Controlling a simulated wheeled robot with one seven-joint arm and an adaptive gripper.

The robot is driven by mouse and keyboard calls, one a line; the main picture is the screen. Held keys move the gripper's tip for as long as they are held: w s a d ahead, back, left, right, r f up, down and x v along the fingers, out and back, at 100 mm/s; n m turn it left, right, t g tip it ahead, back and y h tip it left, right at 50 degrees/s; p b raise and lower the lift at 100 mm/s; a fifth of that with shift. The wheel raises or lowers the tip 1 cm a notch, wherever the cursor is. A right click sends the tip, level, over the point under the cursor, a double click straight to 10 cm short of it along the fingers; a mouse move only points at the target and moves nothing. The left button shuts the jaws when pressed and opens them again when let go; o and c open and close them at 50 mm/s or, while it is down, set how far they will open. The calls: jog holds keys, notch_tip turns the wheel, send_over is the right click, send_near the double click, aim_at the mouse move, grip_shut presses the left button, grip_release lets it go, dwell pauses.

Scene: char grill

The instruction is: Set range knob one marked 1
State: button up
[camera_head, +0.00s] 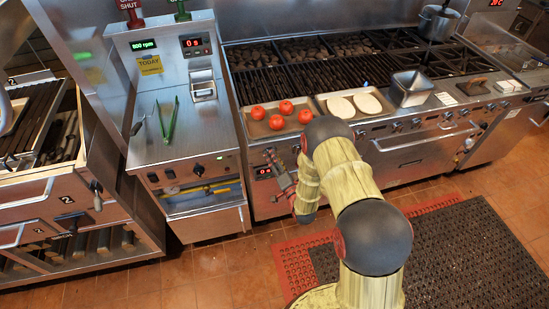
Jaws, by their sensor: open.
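The range (420,150) runs along the back with a row of small dark knobs on its steel front, among them a knob (397,126) right of my arm. The number marks are too small to read, so I cannot tell which knob is marked 1. My arm hides part of the front to the right of the gripper.
Red tomatoes (277,122) and a tray of pale flat pieces (355,106) lie on the front ledge. Black and red mats (465,250) cover the floor at right.

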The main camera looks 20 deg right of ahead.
jog(key=shift+w, duration=0.2)
jog(key=shift+c, duration=0.8)
jog(key=c, duration=1)
